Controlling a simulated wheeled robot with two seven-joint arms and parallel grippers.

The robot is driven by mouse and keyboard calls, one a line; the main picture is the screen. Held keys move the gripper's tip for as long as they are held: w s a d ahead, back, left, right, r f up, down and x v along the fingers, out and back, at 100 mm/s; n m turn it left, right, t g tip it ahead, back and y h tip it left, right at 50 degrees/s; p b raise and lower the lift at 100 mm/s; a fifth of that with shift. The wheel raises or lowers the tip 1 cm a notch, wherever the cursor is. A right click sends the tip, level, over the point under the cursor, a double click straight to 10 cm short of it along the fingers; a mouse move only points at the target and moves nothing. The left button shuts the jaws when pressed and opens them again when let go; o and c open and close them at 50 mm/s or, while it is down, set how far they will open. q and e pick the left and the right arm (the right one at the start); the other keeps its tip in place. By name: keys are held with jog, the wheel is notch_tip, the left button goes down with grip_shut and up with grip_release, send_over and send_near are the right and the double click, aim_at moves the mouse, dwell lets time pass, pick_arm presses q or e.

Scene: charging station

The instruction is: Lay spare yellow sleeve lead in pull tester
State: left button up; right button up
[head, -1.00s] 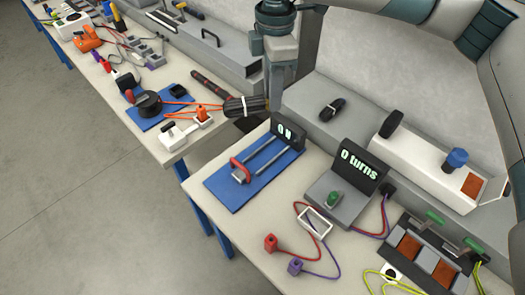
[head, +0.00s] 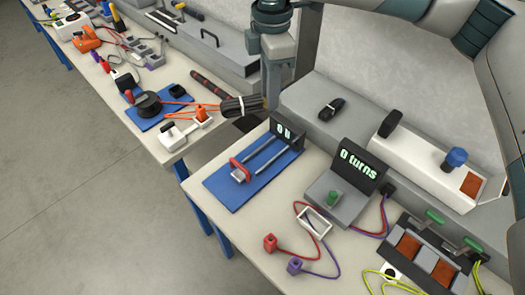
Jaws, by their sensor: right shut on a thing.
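The pull tester (head: 222,192) is a blue base on the near bench, with two grey rails, a red clamp and a dark display at its back end. My right gripper (head: 268,104) points down from the top, left of and beyond the display. I cannot make out a yellow sleeve on the bundle. Yellow-green leads (head: 388,274) show at the bottom right. My left gripper is not in view.
A "0 turns" winder (head: 345,195) stands right of the tester, with red and purple plug leads in front. The far bench holds a black reel (head: 146,103) with orange wire. The rails are clear.

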jog(key=s+d+f+m, duration=0.6)
jog(key=d+f+m, duration=0.2)
jog(key=d+m, duration=0.1)
jog(key=s+d+f+m, duration=0.6)
jog(key=d+f+m, duration=0.2)
jog(key=m, duration=0.4)
jog(key=shift+d, duration=0.85)
jog(key=shift+s, duration=0.1)
